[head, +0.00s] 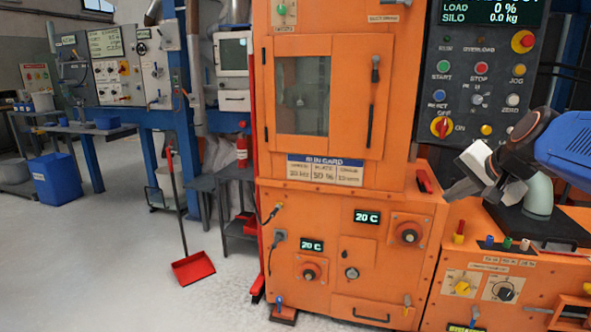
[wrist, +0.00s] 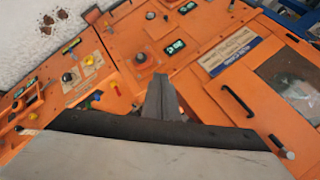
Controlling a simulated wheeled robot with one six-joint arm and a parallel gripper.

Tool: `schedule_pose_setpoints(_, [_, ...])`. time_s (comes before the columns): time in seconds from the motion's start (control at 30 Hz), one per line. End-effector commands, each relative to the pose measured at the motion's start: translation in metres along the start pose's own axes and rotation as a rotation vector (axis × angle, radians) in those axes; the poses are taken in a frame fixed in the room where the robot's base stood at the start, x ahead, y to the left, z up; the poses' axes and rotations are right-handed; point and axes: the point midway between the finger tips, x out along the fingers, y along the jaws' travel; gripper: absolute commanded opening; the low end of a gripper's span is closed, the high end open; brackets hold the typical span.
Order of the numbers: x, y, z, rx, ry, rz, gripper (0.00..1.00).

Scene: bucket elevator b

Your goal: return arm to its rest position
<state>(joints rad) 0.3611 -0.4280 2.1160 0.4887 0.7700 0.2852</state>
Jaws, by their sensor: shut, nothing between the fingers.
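My gripper (head: 462,189) is at the right in the head view, at the end of my blue and dark arm, in front of the orange machine (head: 340,215). Its grey fingers are together and empty. In the wrist view my gripper (wrist: 162,85) points toward the orange front (wrist: 205,105), and its fingers look closed. I cannot tell the exact gap between the fingers and the machine. The control panel (head: 478,90) with coloured buttons stands above and behind my gripper.
A lower orange console (head: 520,265) with knobs and coloured plugs lies below my arm. A red dustpan (head: 193,268) stands on the floor at left, near a dark stand (head: 238,200). A blue bin (head: 53,178) is further left. The grey floor (head: 110,270) at left is mostly clear.

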Motion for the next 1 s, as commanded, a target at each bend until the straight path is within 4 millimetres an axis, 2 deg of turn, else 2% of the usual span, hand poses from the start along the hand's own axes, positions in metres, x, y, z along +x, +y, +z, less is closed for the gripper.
schedule_pose_setpoints(0.03, [-0.003,0.008,0.032,-0.077,-0.032,0.019,0.0])
schedule_pose_setpoints(0.2, [-0.011,0.055,0.123,-0.349,-0.139,0.099,0.0])
schedule_pose_setpoints(0.3, [-0.016,0.089,0.169,-0.508,-0.198,0.144,0.0])
schedule_pose_setpoints(0.43, [-0.022,0.133,0.214,-0.692,-0.261,0.194,0.0])
schedule_pose_setpoints(0.6, [-0.027,0.172,0.244,-0.845,-0.31,0.235,0.0])
schedule_pose_setpoints(0.7, [-0.028,0.183,0.25,-0.882,-0.321,0.246,0.0])
schedule_pose_setpoints(1.0, [-0.028,0.185,0.252,-0.891,-0.324,0.249,0.0])
